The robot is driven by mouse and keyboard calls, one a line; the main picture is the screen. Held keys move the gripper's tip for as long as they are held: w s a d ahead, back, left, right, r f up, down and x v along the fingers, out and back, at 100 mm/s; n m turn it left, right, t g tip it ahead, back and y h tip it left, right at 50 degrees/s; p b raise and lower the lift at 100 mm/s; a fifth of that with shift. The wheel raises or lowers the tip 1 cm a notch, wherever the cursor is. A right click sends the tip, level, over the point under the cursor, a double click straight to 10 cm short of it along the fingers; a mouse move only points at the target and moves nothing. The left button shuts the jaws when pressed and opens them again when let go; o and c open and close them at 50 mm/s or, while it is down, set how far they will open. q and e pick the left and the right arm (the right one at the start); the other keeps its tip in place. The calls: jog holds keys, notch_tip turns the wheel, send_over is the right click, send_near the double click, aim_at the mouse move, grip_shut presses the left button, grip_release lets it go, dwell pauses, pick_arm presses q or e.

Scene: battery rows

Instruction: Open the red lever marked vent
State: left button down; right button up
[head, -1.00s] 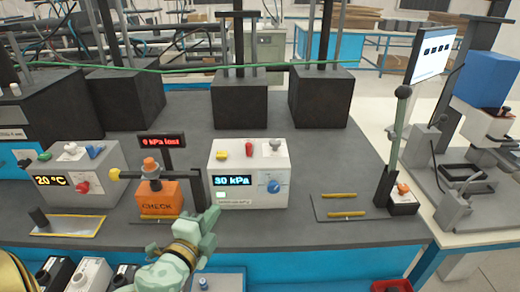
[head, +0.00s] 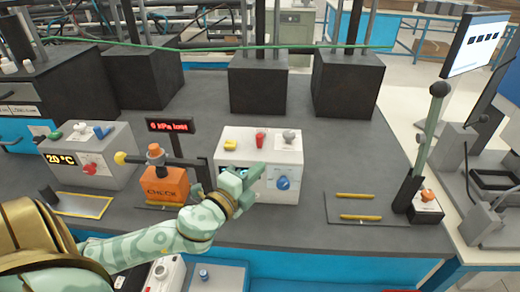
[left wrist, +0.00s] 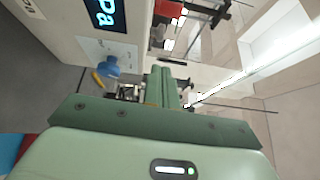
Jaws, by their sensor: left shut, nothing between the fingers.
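A white box (head: 270,150) stands on the grey bench. On its top are a yellow lever (head: 230,145), a red lever (head: 260,139) and a grey lever (head: 289,136). Any vent marking is too small to read. A blue knob (head: 283,183) is on its front and also shows in the left wrist view (left wrist: 109,66). My left gripper (head: 250,174) is shut and empty, in front of the box and below the red lever. It covers most of the pressure display. The shut fingers (left wrist: 165,84) also show in the left wrist view. My right gripper is out of view.
An orange CHECK block (head: 163,190) with a yellow-tipped arm stands left of the white box, near my left forearm. A tall green-handled lever (head: 420,150) stands at the right. Bench between is mostly clear.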

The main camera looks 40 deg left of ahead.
aim_at(260, 158)
pick_arm(q)
jog(key=w+a, duration=0.1)
jog(key=w, duration=0.1)
jog(key=w+a, duration=0.1)
jog(key=w, duration=0.1)
jog(key=w+a, duration=0.1)
jog(key=w, duration=0.1)
jog(key=shift+w+a+b, duration=0.1)
jog(key=shift+w+b, duration=0.3)
jog(key=shift+w+a, duration=0.1)
jog(key=shift+a, duration=0.3)
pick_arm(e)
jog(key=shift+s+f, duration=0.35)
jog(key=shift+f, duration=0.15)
pick_arm(q)
jog(key=shift+r, duration=0.1)
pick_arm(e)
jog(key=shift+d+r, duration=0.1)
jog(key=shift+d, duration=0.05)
